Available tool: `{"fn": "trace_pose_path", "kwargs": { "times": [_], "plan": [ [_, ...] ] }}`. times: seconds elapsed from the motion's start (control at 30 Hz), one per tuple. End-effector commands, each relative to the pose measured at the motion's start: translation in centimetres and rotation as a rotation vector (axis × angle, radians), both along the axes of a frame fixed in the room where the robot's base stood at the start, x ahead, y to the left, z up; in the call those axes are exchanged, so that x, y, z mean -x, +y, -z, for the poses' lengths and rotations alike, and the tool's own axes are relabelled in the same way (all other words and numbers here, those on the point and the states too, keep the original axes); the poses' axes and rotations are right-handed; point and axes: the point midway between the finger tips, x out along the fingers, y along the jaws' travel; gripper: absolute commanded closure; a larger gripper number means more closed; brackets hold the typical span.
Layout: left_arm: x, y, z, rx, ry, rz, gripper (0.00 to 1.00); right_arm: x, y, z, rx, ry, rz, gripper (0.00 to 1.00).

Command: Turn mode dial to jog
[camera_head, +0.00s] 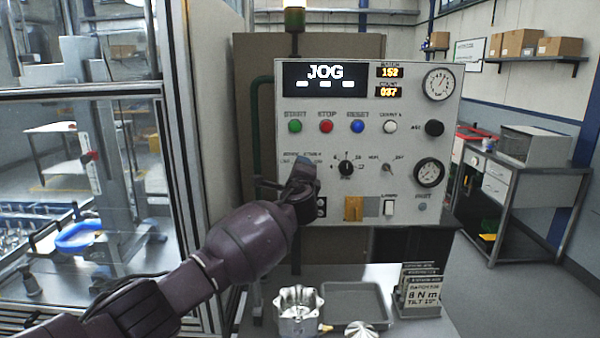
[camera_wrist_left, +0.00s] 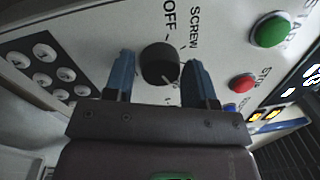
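The mode dial (camera_wrist_left: 160,65) is a round black knob on the pale control panel (camera_head: 340,130). In the left wrist view it sits between the two blue fingers of my left gripper (camera_wrist_left: 162,82), with "OFF" and "SCREW" printed around it. The fingers are apart, one on each side of the dial, with a narrow gap showing; firm contact cannot be made out. In the head view my left gripper (camera_head: 303,172) is at the panel's left side and hides the dial. The panel's display (camera_head: 325,79) reads "JOG". My right gripper is not in view.
Green (camera_head: 295,126), red (camera_head: 326,126) and blue (camera_head: 357,126) buttons sit above my gripper. Another black rotary knob (camera_head: 346,167) is just to its right. Below, a bench carries a metal housing (camera_head: 298,310), a grey tray (camera_head: 384,307) and a sign (camera_head: 419,292).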

Motion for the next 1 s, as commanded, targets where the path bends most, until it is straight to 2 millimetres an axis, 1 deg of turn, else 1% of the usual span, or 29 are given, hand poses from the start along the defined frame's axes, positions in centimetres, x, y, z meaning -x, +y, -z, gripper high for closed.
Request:
{"fn": "trace_pose_path", "kwargs": {
  "times": [0.03,0.07,0.1,0.37,0.53,0.77,1.0],
  "plan": [
    [0.0,0.0,0.0,0.000,0.000,0.000,0.41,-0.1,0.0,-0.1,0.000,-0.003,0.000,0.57],
    [0.0,0.0,0.0,0.001,0.000,0.000,0.37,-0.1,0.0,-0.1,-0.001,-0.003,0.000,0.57],
    [0.0,0.0,0.0,0.001,0.000,0.000,0.34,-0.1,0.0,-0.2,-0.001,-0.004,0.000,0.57],
    [0.0,0.0,0.0,0.002,0.000,0.000,0.34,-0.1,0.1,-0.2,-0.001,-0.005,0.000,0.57],
    [0.7,0.0,0.0,0.003,-0.001,0.002,0.34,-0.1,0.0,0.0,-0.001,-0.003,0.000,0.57],
    [2.9,0.0,0.3,0.004,0.000,0.001,0.34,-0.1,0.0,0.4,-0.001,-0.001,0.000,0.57],
    [5.9,0.1,0.6,0.003,0.000,0.001,0.34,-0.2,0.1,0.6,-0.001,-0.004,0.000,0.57]
  ]
}}
